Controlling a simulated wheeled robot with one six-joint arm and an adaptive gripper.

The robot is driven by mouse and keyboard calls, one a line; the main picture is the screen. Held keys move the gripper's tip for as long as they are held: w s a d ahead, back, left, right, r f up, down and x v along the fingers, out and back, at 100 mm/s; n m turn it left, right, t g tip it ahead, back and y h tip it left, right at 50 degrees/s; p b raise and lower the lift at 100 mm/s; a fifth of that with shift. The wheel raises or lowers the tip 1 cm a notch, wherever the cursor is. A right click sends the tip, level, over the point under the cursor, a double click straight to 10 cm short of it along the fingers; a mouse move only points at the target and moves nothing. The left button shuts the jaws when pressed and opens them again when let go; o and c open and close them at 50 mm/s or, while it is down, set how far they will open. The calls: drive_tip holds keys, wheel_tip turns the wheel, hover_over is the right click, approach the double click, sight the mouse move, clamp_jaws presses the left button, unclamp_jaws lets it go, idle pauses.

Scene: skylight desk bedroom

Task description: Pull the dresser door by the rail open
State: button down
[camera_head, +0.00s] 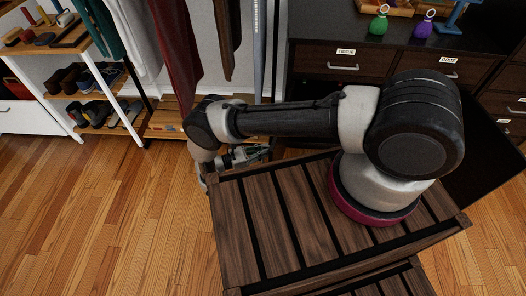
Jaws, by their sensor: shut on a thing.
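The dark dresser (312,62) stands at the upper right, with labelled drawers and pale bar handles along its top. Its lower front on the left, beside the hanging clothes, is mostly hidden behind my arm. My gripper (262,153) is low, just beyond the left far edge of my slatted wooden top, near that lower left front. It is small in view and partly covered by my wrist. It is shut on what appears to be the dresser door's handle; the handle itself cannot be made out.
A dark flat panel (484,150) juts out from the dresser at right. Clothes (177,45) hang left of the dresser, above a low slatted wooden rack (165,124). A shoe shelf (93,88) stands at far left. The wooden floor (105,200) at left is clear.

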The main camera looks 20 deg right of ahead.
drive_tip(key=c, duration=1.8)
unclamp_jaws()
drive_tip(key=shift+s, duration=0.1)
drive_tip(key=a, duration=0.7)
drive_tip(key=shift+s+a, duration=0.3)
drive_tip(key=shift+s, duration=0.05)
